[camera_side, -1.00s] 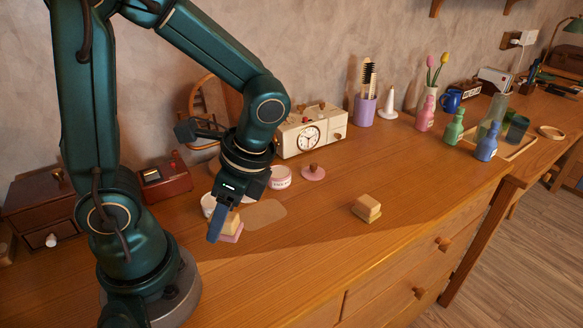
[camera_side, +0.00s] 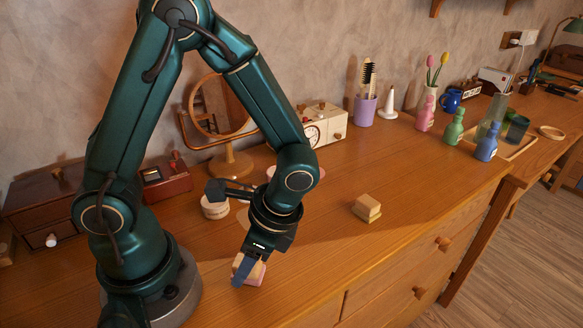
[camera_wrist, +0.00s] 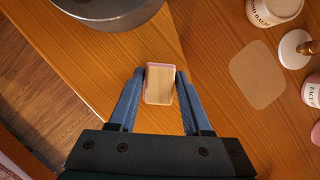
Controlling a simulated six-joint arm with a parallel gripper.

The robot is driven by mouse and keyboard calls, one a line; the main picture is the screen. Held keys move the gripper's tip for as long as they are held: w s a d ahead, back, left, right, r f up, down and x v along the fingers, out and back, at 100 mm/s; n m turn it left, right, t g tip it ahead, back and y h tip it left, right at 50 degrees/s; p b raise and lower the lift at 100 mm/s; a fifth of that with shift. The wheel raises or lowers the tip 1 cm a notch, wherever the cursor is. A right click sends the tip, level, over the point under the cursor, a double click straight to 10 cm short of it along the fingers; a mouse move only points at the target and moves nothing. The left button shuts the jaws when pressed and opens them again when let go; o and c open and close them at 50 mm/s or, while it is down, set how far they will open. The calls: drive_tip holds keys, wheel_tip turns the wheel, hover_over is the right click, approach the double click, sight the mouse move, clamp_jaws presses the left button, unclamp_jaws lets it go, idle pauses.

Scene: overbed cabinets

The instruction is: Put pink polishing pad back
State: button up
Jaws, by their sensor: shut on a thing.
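The pink polishing pad (camera_side: 258,275), a small block with a pale wooden top and pink edge, is held in my gripper (camera_side: 246,270) near the front of the desk. In the wrist view the pad (camera_wrist: 159,84) sits between the two blue fingers (camera_wrist: 158,98), which touch its sides. Whether it touches the desk or hangs just above it, I cannot tell. A similar block with a yellowish base (camera_side: 367,208) lies apart on the desk to the right. A flat tan patch (camera_wrist: 258,75) lies bare on the desk; my arm mostly hides it in the side view.
A white lidded jar (camera_side: 214,206) stands behind my gripper; a labelled jar (camera_wrist: 312,92) and a knobbed lid (camera_wrist: 295,49) show in the wrist view. A round mirror (camera_side: 219,107), clock radio (camera_side: 328,122) and red box (camera_side: 166,178) line the back. The front right desk is clear.

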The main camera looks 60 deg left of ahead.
drive_tip(key=shift+f, duration=0.2)
drive_tip(key=o, duration=1.2)
drive_tip(key=v, duration=1.2)
drive_tip(key=s+a+r+n+t+h, duration=0.2)
drive_tip(key=a+r+n+t+h, duration=0.1)
drive_tip(key=n+t, duration=0.5)
drive_tip(key=shift+a+r+n+t, duration=0.4)
drive_tip(key=shift+r+n, duration=0.1)
drive_tip(key=shift+r, duration=0.15)
